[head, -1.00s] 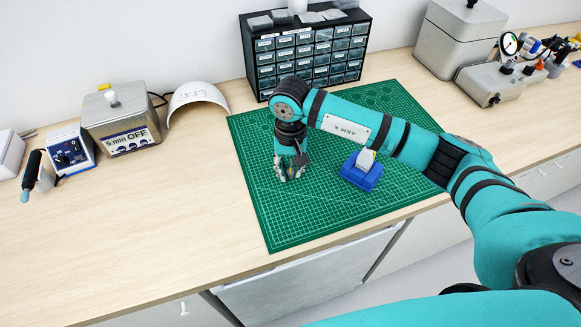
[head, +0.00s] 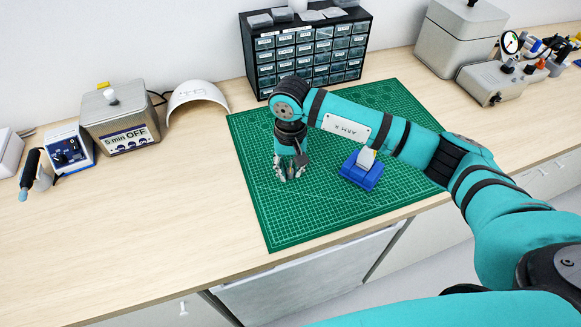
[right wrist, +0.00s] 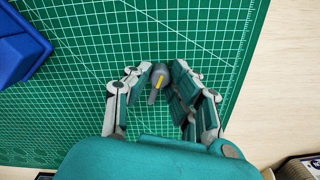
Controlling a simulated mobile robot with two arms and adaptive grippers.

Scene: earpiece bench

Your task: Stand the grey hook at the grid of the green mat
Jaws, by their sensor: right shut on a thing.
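The grey hook (right wrist: 153,97) shows in the right wrist view as a small grey piece with a yellow stripe, between the fingers of my right gripper (right wrist: 163,76). My right gripper is shut on it, low over the gridded green mat (right wrist: 205,25). In the head view my right gripper (head: 290,177) points down over the left-middle part of the green mat (head: 300,220); the hook cannot be made out there. Whether the hook touches the mat, I cannot tell. My left gripper is not in view.
A blue stand (head: 361,176) with a white and yellow piece (head: 366,159) is right of the gripper on the mat. A drawer cabinet (head: 310,50) stands behind the mat. A boxy 5 min unit (head: 120,120) is at the left. The mat's front left is clear.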

